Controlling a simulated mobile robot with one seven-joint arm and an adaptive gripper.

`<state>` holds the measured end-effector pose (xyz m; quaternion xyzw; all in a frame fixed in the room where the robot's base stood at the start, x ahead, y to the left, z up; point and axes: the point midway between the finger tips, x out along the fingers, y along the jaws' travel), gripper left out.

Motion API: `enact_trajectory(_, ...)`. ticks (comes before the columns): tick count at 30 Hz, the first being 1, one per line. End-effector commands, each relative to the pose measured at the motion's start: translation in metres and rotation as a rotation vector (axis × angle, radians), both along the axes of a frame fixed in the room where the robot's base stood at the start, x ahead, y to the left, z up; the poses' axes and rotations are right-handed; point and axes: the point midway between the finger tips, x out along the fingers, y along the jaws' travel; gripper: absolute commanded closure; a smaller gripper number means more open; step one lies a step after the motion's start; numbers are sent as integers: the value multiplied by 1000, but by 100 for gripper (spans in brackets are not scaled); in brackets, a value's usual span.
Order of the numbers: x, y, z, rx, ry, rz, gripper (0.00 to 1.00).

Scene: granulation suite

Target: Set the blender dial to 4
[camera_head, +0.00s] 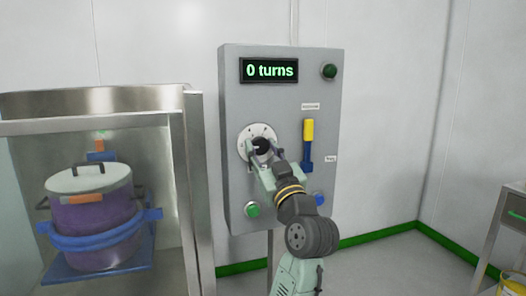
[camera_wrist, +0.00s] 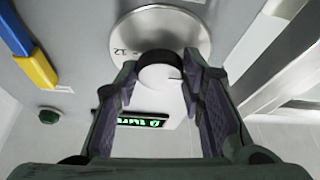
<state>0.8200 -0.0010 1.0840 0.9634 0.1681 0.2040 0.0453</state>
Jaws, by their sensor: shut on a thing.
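The grey control panel (camera_head: 235,100) stands in the middle of the head view. Its round dial plate (camera_head: 246,135) is pale metal with marks around it; in the wrist view the plate (camera_wrist: 200,32) shows the number 12. The dark dial knob (camera_head: 262,146) is at its centre and shows a pale round face in the wrist view (camera_wrist: 160,77). My gripper (camera_head: 263,155) is at the knob, its fingers one on each side of it, shut on it. The display (camera_head: 269,70) reads "0 turns". Most of the scale and any pointer are hidden or too small to read.
A yellow and blue lever (camera_head: 308,140) is right of the dial. A green button (camera_head: 252,209) and a blue button (camera_head: 318,198) are below, and a dark green lamp (camera_head: 329,71) is above. A steel-framed enclosure (camera_head: 190,180) with a purple pot (camera_head: 95,220) stands left.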

Motion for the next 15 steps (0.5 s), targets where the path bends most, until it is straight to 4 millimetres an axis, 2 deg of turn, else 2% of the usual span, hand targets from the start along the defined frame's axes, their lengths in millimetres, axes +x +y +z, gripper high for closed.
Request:
enact_trajectory(8, 0, 1, 1, 50, 16, 0, 92)
enact_trajectory(15, -1, 3, 2, 197, 64, 0, 92)
